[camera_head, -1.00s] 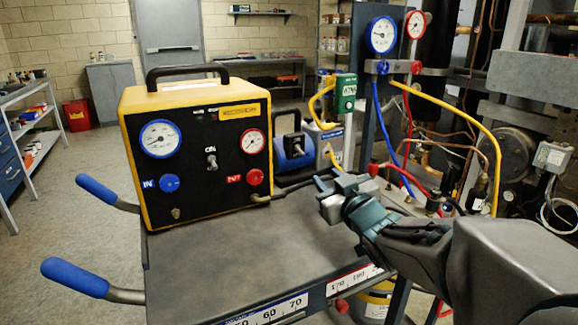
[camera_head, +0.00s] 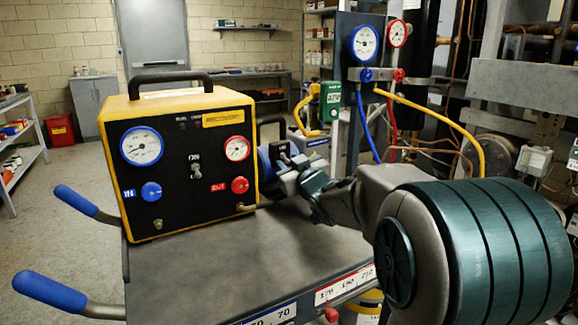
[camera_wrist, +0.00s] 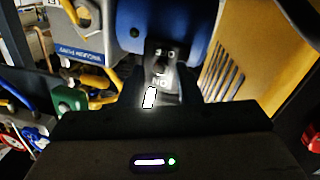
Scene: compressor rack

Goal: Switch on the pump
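The pump (camera_head: 264,158) is a blue, rounded body with a dark handle, standing behind the right side of the yellow machine. It is partly hidden by that machine and my gripper (camera_head: 288,162). In the wrist view the blue pump body (camera_wrist: 187,25) fills the top middle. A small dark switch box (camera_wrist: 160,70) on it carries light marks and the letters ON. My gripper (camera_wrist: 162,92) is close in front of this box, with a dark finger on each side and a gap between. It looks open; contact with the switch cannot be told.
The yellow and black machine (camera_head: 180,150), with two gauges and its own ON toggle, stands on the grey cart top (camera_head: 260,255), left of my arm. Blue and red gauges (camera_head: 365,43) with yellow, blue and red hoses stand behind. A labelled box (camera_wrist: 85,45) adjoins the pump.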

